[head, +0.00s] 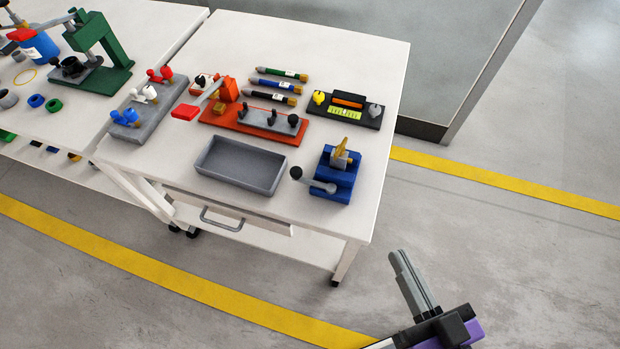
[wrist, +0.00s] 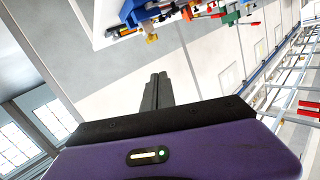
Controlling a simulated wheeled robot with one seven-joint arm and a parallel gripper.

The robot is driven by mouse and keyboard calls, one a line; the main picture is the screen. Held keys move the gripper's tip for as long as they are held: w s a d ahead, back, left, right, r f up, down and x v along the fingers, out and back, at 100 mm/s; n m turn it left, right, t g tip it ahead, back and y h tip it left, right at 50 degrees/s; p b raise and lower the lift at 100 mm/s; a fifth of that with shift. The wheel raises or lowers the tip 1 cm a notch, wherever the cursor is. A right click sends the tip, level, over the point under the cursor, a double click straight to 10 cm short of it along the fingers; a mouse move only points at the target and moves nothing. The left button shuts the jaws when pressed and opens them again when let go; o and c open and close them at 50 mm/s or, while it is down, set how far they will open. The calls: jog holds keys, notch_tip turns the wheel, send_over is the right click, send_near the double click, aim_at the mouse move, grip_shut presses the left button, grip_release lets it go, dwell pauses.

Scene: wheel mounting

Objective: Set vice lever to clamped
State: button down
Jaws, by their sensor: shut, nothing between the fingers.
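The blue vice (head: 338,176) stands near the front right corner of the white table in the head view. A grey lever with a dark round knob (head: 296,172) sticks out from its left side. A brass-coloured piece (head: 341,152) stands up at the vice's jaws. My gripper (head: 400,262) is shut and empty, off the table at the lower right, in front of and well apart from the vice. In the wrist view my shut fingers (wrist: 157,84) point toward the table, and a blue object, probably the vice (wrist: 130,14), shows at the top edge.
On the white table (head: 330,50) are a grey tray (head: 241,164) left of the vice, an orange fixture (head: 250,121), several marker-like tubes (head: 276,85) and a black gauge block (head: 345,108). Open floor lies between my gripper and the table's right edge.

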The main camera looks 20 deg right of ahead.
aim_at(310, 180)
jog(key=w+a+f+m+b, duration=0.2)
jog(key=w+f+m, duration=0.1)
jog(key=w+m, duration=0.2)
jog(key=w+a+f+m+t+b, duration=0.1)
jog(key=w+a+f+m+b, duration=0.1)
jog(key=w+f+m, duration=0.2)
jog(key=w+a+f+m+b, duration=0.2)
jog(key=w+f+m, duration=0.2)
jog(key=w+m, duration=0.2)
jog(key=shift+w+a+f, duration=0.1)
jog(key=shift+w+a, duration=0.05)
jog(key=shift+w, duration=0.4)
jog(key=shift+w+a+f, duration=0.1)
jog(key=shift+w, duration=0.4)
jog(key=shift+s+f+m, duration=0.1)
jog(key=shift+f+m, duration=0.3)
jog(key=shift+m, duration=0.2)
jog(key=shift+w+r+p, duration=0.1)
jog(key=shift+w+p, duration=0.2)
jog(key=shift+w, duration=0.2)
jog(key=w+p, duration=0.2)
jog(key=w, duration=0.7)
jog(key=shift+d, duration=0.15)
